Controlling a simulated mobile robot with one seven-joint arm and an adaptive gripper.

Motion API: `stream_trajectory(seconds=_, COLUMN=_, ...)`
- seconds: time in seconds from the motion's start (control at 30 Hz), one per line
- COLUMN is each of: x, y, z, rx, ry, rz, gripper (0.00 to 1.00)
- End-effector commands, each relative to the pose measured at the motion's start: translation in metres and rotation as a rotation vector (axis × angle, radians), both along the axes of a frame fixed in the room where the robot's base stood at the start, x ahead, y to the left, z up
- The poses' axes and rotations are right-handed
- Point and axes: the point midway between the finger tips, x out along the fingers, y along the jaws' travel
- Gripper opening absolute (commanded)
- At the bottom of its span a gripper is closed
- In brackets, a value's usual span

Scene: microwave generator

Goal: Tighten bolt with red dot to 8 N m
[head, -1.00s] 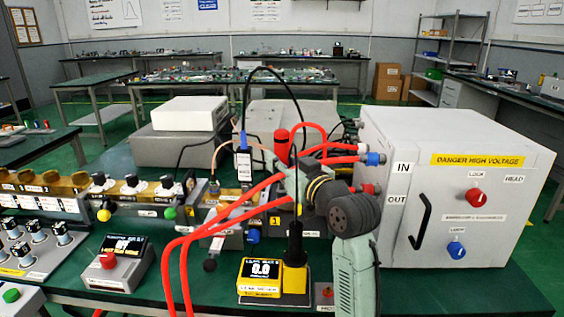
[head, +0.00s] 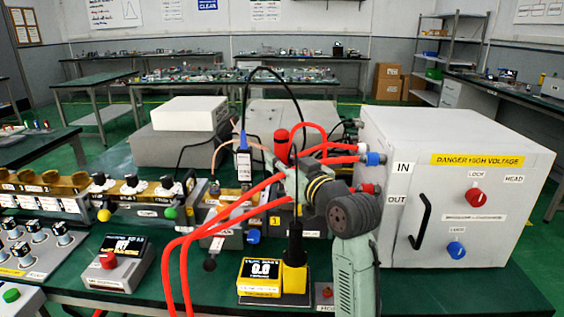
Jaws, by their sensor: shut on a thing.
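My gripper (head: 296,188) is at the middle of the bench, partly hidden by red hoses and my wrist. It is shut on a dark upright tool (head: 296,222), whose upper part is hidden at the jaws. The tool's lower end meets a yellow holder (head: 295,278). I cannot tell whether it is still inside the holder. Beside the holder, a yellow box with a black display (head: 264,269) reads 0.0. The bolt with the red dot cannot be made out. Behind the gripper stands the microwave assembly (head: 229,240), with a red-topped cylinder (head: 282,146).
Red hoses (head: 183,275) loop in front of the assembly. A large white high-voltage cabinet (head: 472,215) stands close on the right. A control box with a red knob (head: 115,263) is at front left. A thin black cable (head: 272,69) arches above. Green bench top shows at front right.

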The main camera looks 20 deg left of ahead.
Motion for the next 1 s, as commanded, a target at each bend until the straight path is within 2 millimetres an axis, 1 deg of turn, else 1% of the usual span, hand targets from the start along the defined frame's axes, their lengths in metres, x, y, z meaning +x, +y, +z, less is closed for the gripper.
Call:
stream_trajectory(seconds=0.03, x=0.000, y=0.001, z=-0.003, rx=-0.003, ry=0.007, rz=0.001, gripper=0.00)
stream_trajectory(seconds=0.13, x=0.000, y=0.001, z=-0.002, rx=-0.003, ry=0.007, rz=0.001, gripper=0.00)
stream_trajectory(seconds=0.27, x=0.000, y=0.001, z=0.002, rx=-0.003, ry=0.005, rz=0.001, gripper=0.00)
stream_trajectory(seconds=1.0, x=0.000, y=0.000, z=0.057, rx=0.001, ry=-0.002, rz=0.000, gripper=0.00)
